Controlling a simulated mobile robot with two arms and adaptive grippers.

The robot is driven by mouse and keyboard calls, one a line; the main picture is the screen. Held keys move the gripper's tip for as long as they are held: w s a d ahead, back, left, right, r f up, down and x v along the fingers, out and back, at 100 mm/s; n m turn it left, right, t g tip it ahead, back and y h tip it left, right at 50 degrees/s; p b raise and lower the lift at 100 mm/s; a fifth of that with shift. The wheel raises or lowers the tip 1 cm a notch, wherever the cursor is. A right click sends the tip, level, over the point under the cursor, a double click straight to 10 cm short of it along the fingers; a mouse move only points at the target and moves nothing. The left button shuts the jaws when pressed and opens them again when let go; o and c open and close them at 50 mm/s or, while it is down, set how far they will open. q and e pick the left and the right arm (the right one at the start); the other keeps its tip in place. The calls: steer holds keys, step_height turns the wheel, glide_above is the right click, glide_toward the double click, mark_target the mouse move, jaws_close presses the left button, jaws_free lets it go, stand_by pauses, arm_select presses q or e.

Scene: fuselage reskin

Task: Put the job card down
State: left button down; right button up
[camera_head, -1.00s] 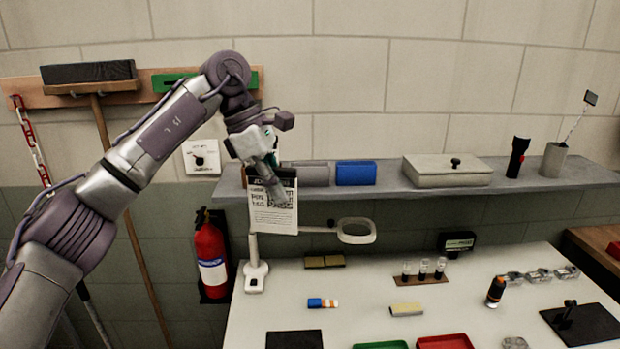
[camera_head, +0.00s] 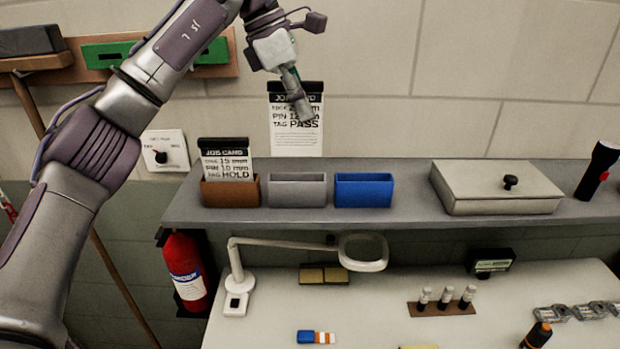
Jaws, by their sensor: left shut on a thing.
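My left gripper (camera_head: 300,105) is shut on a white job card (camera_head: 297,137) with a dark top edge. Its print includes "PIN 12" and "TAG PASS"; the fingers cover part of it. The card hangs upright in front of the wall, above the grey holder (camera_head: 297,190) and apart from it. A second job card (camera_head: 226,163), marked "TAG HOLD", stands in the brown holder (camera_head: 230,192) to the left. A blue holder (camera_head: 363,190) stands to the right and looks empty. My right gripper is not in view.
The holders stand on a grey shelf (camera_head: 410,207) with a lidded box (camera_head: 497,187) and a black torch (camera_head: 597,170). Below are a magnifier lamp (camera_head: 363,252) and a white bench (camera_head: 270,300). A fire extinguisher (camera_head: 186,270) hangs at the left.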

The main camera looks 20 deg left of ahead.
mark_target(302, 155)
arm_select(q)
steer(key=f+p, duration=0.1)
steer(key=f, duration=0.5)
steer(key=s+f+p, duration=0.1)
steer(key=f, duration=0.2)
steer(key=shift+p, duration=0.35)
steer(key=shift+f, duration=0.15)
steer(key=shift+s+a, duration=0.1)
steer(key=shift+s, duration=0.05)
steer(key=shift+f, duration=0.1)
steer(key=c, duration=1.3)
jaws_free()
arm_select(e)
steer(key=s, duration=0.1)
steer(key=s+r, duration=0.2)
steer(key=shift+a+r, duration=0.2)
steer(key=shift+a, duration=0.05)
